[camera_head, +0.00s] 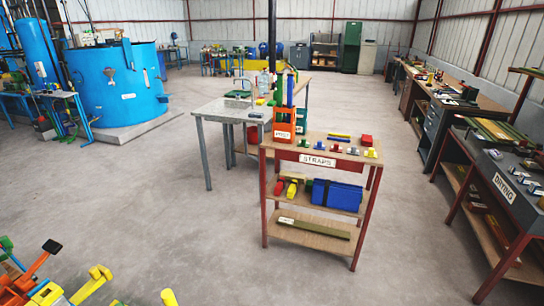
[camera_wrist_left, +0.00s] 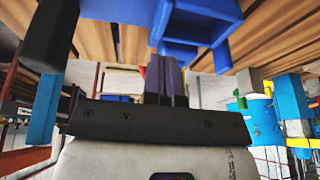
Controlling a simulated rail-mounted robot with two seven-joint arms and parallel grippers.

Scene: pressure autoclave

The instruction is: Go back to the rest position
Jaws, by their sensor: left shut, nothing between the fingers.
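My left gripper (camera_wrist_left: 166,80) shows in the left wrist view, with its dark fingers pressed together and nothing between them. A blue bin-like thing (camera_wrist_left: 200,22) is in the upper middle of that view, beyond and above the fingertips. I cannot tell how far apart they are. Neither gripper shows in the head view, and my right gripper is in no view.
A cart marked STRAPS (camera_head: 318,160) stands in the middle, beside a grey table (camera_head: 215,112). Benches line the right, including one marked DRYING (camera_head: 515,190). A blue tank (camera_head: 118,85) is at back left. Coloured handles (camera_head: 50,285) fill the lower left corner. The front floor is clear.

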